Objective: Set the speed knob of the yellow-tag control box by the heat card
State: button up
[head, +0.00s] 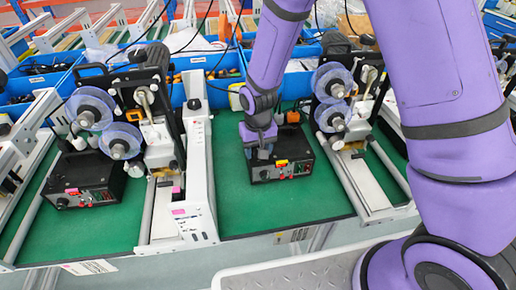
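A black control box (282,170) stands on the green bench right of centre, with a small orange-yellow tag on its top front edge and knobs and red parts on its front. My gripper (262,152) points down at the top left of this box. I cannot tell whether it touches the box or whether its fingers are open, and the box's left part is partly hidden behind it. A second black control box (85,184) with a reddish tag stands at the left. I cannot make out a heat card; small pink labels (178,211) show on the white rail, too small to read.
Coder machines with clear reels (120,141) stand beside each box. The white rail (199,170) divides the two bench sections. Blue bins (205,62) with cables and parts line the back. The green surface (285,205) before the right box is clear.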

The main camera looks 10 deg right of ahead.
notch_tip(320, 180, up, 11)
dwell(0.8)
jog(key=shift+f, duration=0.15)
jog(key=s+d+r+t, duration=0.1)
jog(key=s+d+r, duration=0.2)
jog(key=d+r, duration=0.4)
jog(key=s+d+r+t, duration=0.1)
jog(key=s+d+r, duration=0.3)
jog(key=r, duration=0.5)
jog(key=s+d+r+t, duration=0.1)
jog(key=s+d+r, duration=0.3)
jog(key=s, duration=0.4)
jog(key=s+d+r+m+t, duration=0.1)
jog(key=s+d+r+t, duration=0.1)
jog(key=s+d+r, duration=0.2)
jog(key=s+d, duration=0.1)
jog(key=s, duration=0.2)
jog(key=shift+s+r+m, duration=0.25)
jog(key=shift+s+m, duration=0.05)
jog(key=shift+s, duration=0.1)
jog(key=shift+d, duration=0.1)
